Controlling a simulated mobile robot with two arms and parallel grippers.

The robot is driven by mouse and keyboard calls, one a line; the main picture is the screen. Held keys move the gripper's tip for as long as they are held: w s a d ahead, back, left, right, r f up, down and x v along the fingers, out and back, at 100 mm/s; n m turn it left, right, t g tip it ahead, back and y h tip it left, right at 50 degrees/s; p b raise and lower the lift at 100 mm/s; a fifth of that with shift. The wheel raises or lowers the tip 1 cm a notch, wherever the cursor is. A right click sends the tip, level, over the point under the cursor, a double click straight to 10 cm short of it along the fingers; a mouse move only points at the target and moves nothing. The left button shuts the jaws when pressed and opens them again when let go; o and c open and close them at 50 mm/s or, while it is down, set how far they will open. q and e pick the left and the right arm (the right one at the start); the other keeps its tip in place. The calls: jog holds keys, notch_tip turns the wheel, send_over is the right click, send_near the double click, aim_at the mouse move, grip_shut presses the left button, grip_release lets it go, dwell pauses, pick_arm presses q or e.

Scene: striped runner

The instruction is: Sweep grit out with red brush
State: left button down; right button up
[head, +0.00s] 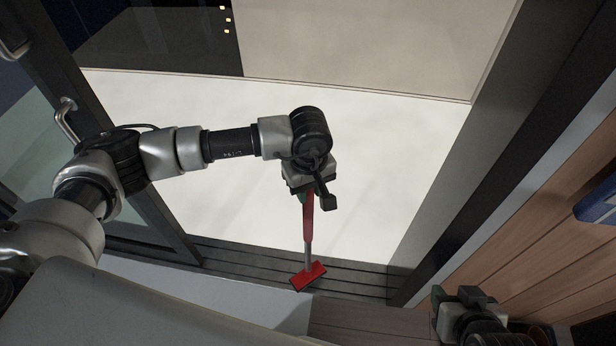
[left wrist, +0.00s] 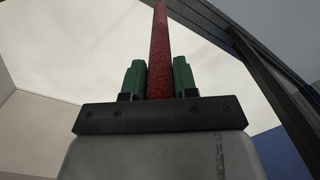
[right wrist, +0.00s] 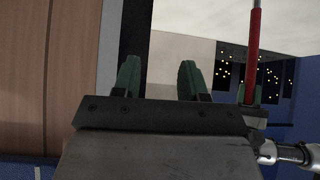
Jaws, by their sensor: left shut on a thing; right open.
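The red brush (head: 308,276) has a red handle, a grey shaft and a flat red head. Its head is at the dark grooved door track (head: 255,262), low in the head view; I cannot tell whether it touches. My left gripper (head: 306,190) is shut on the red handle, which also shows between its green fingers in the left wrist view (left wrist: 159,45). My right gripper (head: 456,296) is at the lower right. Its green fingers stand apart and empty in the right wrist view (right wrist: 158,80). I cannot make out any grit.
A glass door leaf with a dark frame (head: 130,180) stands open at left, with a metal handle (head: 66,122). A grey door post (head: 440,150) and wood-panelled wall (head: 545,220) bound the right. The pale floor (head: 380,150) beyond the track is clear.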

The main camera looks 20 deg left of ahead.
pick_arm(q)
jog(key=shift+r+p, duration=0.7)
jog(key=shift+r, duration=0.85)
pick_arm(e)
jog(key=s+d+f+g+h, duration=0.1)
jog(key=s+f+g, duration=0.1)
jog(key=s+g, duration=0.2)
jog(key=shift+s+d, duration=0.2)
jog(key=shift+s, duration=0.9)
